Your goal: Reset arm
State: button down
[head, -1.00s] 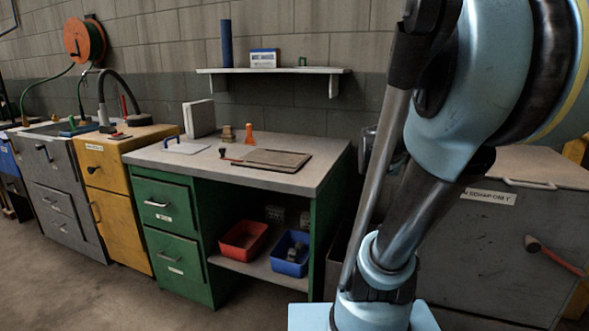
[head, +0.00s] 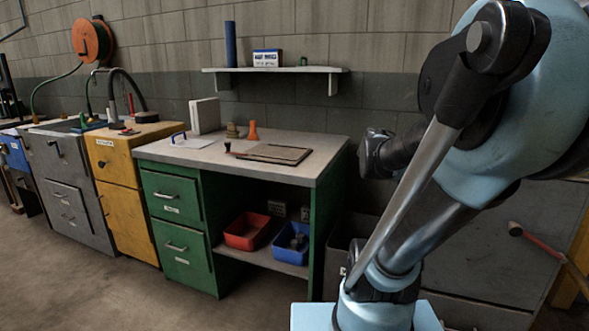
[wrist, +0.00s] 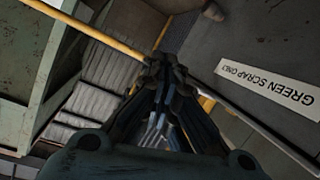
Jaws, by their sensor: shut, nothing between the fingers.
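My gripper (wrist: 160,70) points away from the camera in the wrist view. Its dark fingers come together at the tips and hold nothing. In the head view my blue and black arm is folded on the right side, in front of a grey cabinet. A dark end part of my arm shows beside the right end of the green workbench (head: 322,235); the fingertips cannot be made out there.
A grey bin labelled "GREEN SCRAP ONLY" (wrist: 268,82) is close on the right in the wrist view, with a yellow bar (wrist: 85,28) at upper left. A red-handled tool (head: 545,245) sits at right. Floor at front left is clear.

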jog(key=w+a+f+n+t+y, duration=0.1)
jog(key=a+f+n+t+y, duration=0.1)
jog(key=a+f+n+y, duration=0.4)
jog(key=w+a+f+n+t+y, duration=0.1)
jog(key=a+f+n+t, duration=0.1)
jog(key=a+f+n, duration=0.5)
jog(key=w+a+f+n+t+y, duration=0.1)
jog(key=a+f+n+y, duration=0.4)
jog(key=a, duration=0.6)
notch_tip(320, 180, down, 2)
jog(key=shift+a+f+t+y, duration=0.1)
jog(key=shift+a+t+y, duration=0.1)
jog(key=shift+t+y, duration=0.6)
